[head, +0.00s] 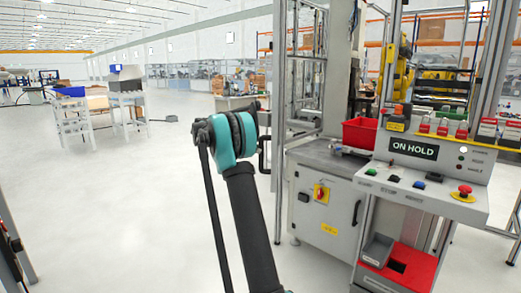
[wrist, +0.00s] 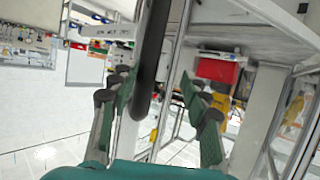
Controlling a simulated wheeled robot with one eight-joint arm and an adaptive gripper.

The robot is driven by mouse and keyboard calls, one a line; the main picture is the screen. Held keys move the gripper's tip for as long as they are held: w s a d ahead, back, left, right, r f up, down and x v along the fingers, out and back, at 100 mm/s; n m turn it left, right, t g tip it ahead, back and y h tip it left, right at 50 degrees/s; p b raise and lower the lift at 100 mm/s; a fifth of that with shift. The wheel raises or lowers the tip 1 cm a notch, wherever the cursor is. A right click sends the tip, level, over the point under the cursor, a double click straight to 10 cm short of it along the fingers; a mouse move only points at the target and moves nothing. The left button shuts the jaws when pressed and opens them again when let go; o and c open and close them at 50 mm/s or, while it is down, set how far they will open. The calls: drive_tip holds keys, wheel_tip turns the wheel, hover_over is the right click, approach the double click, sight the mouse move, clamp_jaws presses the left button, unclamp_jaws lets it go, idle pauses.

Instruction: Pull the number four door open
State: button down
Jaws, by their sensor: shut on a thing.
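The door handle is a dark upright bar (wrist: 152,55) between my gripper's two green-padded fingers in the wrist view. It also shows in the head view as a small dark bracket (head: 263,153) beside the metal door frame (head: 279,90). My gripper (wrist: 158,100) is shut on this handle. In the head view the gripper is mostly hidden behind my teal wrist joint. No number is readable on the door, and how far it stands open cannot be told.
A grey cabinet (head: 322,215) with a red-and-yellow switch stands right of the handle. A control panel reading ON HOLD (head: 413,148), a red bin (head: 360,133) and a yellow robot arm (head: 435,83) are further right.

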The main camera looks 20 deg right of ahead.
drive_tip(key=shift+w+a+r, duration=0.1)
drive_tip(key=shift+w+a, duration=0.15)
drive_tip(key=shift+w, duration=0.2)
drive_tip(key=shift+w+a+r, duration=0.1)
drive_tip(key=shift+w+a, duration=0.1)
drive_tip(key=shift+w, duration=0.2)
drive_tip(key=c, duration=1.3)
unclamp_jaws()
drive_tip(key=shift+d, duration=0.15)
drive_tip(key=shift+c, duration=0.2)
drive_tip(key=v, duration=1.2)
drive_tip(key=shift+f, duration=0.15)
drive_tip(key=shift+c, duration=0.6)
